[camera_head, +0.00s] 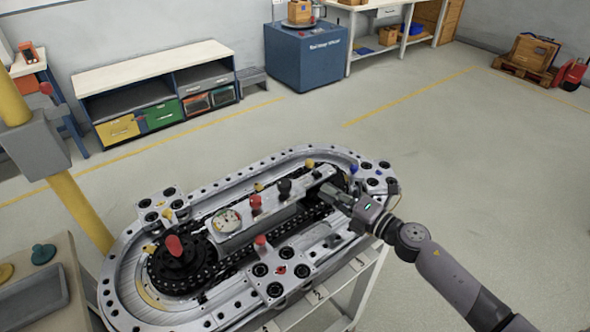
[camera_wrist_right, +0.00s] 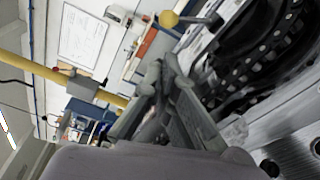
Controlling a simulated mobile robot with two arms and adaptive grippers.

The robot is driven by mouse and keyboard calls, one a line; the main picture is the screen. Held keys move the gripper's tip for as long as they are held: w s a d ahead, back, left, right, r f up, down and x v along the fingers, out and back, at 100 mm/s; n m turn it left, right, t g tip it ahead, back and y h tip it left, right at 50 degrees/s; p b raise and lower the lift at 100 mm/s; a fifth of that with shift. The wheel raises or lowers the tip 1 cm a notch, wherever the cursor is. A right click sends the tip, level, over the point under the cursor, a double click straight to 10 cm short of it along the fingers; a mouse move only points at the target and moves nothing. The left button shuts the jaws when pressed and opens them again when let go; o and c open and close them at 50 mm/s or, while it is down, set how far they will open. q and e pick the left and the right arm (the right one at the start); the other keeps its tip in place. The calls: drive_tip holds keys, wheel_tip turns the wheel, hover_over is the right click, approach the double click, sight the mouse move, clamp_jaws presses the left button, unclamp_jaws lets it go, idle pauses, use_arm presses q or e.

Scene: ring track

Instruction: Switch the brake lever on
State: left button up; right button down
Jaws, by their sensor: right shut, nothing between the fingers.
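The ring track machine (camera_head: 125,265) stands in the middle of the head view, with a gauge and several knobbed levers on it. No label shows which one is the brake lever. A large red knob (camera_head: 173,245) stands at the left end, and smaller red (camera_head: 256,202) and black (camera_head: 285,187) knobs stand on the central panel. A yellow ball lever (camera_wrist_right: 168,19) shows in the wrist view, ahead of the fingers and apart from them. My right gripper (camera_head: 326,190) is shut and empty over the right end of the track; its closed fingers (camera_wrist_right: 163,72) show in the wrist view. My left gripper is out of view.
A yellow post (camera_head: 80,208) stands close at the left, by a side table (camera_head: 72,262). A workbench (camera_head: 150,66) and a blue cabinet (camera_head: 306,58) are at the back.

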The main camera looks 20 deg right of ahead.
drive_tip(key=p+x, duration=0.1)
drive_tip(key=x, duration=0.3)
drive_tip(key=p+x, duration=0.1)
drive_tip(key=x, duration=0.4)
drive_tip(key=shift+w+a+r, duration=0.1)
drive_tip(key=shift+w+r, duration=0.05)
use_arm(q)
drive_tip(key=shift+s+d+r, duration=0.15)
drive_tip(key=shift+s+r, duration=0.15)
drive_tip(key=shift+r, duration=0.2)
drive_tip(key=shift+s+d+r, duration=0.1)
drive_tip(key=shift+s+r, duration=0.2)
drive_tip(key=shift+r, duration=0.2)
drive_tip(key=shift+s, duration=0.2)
